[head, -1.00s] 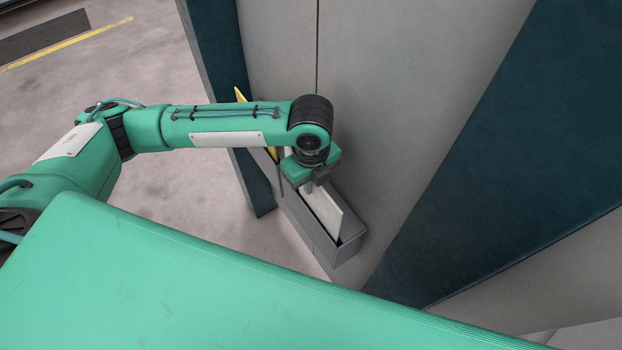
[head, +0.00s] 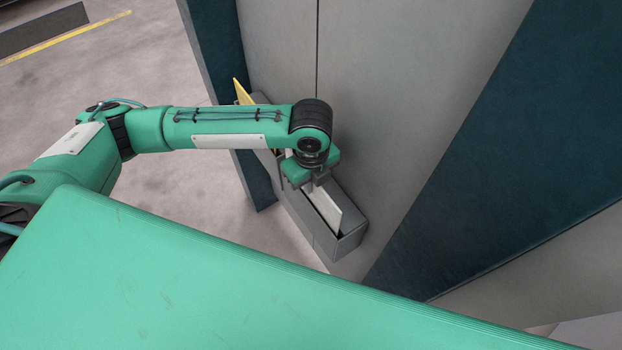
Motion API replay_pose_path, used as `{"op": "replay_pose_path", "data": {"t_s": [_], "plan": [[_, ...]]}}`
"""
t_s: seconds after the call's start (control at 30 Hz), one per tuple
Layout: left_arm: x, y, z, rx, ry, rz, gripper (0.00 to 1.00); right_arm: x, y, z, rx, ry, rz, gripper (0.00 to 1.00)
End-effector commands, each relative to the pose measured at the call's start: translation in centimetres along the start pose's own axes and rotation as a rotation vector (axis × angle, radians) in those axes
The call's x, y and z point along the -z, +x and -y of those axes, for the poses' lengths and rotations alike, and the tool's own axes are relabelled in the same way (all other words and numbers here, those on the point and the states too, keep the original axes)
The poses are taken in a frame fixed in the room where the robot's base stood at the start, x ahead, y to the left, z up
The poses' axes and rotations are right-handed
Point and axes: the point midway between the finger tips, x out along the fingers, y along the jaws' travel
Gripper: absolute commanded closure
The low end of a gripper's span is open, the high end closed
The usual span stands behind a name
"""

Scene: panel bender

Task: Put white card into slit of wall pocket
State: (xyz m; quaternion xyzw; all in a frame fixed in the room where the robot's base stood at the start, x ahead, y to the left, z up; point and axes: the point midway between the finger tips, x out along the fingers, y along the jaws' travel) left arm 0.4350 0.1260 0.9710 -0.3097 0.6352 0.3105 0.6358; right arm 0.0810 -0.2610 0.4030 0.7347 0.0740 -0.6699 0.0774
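The white card (head: 325,208) stands tilted in the opening of the grey wall pocket (head: 337,246), with its upper part showing above the rim. Its lower part is hidden inside the pocket. My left gripper (head: 313,185) is at the card's upper left end, just over the pocket. Its fingers are small and partly hidden by the wrist, so whether they grip the card is not clear. My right gripper is not in view.
A yellow card (head: 242,92) sticks up at the pocket's far end, partly behind my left arm. The pocket is on a grey panel (head: 400,90) between dark blue panels (head: 500,150). Open floor (head: 190,200) lies to the left.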

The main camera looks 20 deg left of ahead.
Motion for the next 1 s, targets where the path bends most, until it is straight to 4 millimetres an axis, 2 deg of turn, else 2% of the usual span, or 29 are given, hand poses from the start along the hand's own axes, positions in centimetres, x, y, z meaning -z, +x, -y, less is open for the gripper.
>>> {"op": "replay_pose_path", "data": {"t_s": [0.4, 0.5, 0.57, 0.87, 1.0], "plan": [[0.0, 0.4, 0.0, 0.001, 0.000, 0.000, 1.00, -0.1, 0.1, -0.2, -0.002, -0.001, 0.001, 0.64], [0.0, 0.4, 0.0, 0.001, 0.000, 0.000, 0.79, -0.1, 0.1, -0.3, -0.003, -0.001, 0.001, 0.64], [0.0, 0.4, 0.0, 0.001, 0.000, 0.000, 0.70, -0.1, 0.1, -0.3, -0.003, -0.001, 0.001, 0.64], [0.0, 0.3, 0.0, 0.001, 0.000, 0.000, 0.70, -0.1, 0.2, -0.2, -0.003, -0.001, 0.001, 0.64], [0.0, -0.9, 0.1, 0.005, 0.001, 0.000, 0.70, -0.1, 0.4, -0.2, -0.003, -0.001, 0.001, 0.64]]}}
